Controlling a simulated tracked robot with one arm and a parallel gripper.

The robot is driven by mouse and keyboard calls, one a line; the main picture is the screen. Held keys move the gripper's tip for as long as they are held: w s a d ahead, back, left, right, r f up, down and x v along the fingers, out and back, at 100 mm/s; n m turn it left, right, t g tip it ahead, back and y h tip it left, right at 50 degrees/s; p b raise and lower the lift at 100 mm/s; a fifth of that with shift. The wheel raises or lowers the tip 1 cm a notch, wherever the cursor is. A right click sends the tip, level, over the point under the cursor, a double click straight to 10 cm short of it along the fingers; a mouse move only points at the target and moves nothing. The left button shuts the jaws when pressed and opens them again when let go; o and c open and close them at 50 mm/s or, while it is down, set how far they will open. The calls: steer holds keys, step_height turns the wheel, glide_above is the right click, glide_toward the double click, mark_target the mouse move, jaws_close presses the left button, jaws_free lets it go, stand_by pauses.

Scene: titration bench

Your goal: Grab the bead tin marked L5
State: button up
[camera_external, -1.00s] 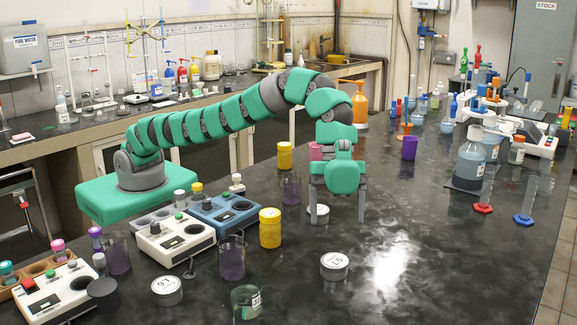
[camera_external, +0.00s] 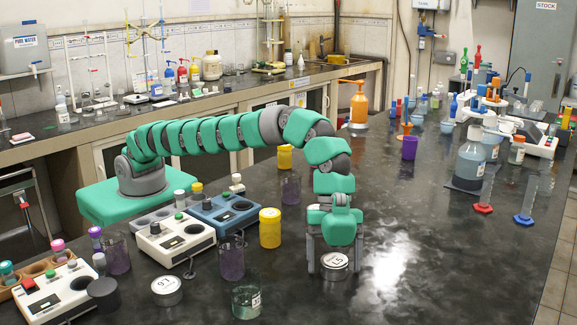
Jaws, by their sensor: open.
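The bead tin that appears to be marked L5 (camera_external: 334,274) is a low round silver tin with a white lid, flat on the dark bench. My gripper (camera_external: 334,266) is pointing down over it, open, with one finger to the left of the tin and one to the right. Whether the fingers touch the tin I cannot tell. A second tin with a different mark (camera_external: 167,292) stands to the left, apart from my gripper. The third tin is hidden behind my gripper and arm.
A green-tinted beaker (camera_external: 246,302) stands left of the L5 tin. A yellow jar (camera_external: 270,228) and purple beakers (camera_external: 231,262) stand farther left, beside the white instrument (camera_external: 176,250). The bench right of my gripper is clear up to the bottle on a dark mat (camera_external: 470,162).

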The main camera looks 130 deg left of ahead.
steer(key=shift+c, duration=0.4)
steer(key=c, duration=1)
steer(key=shift+r, duration=0.25)
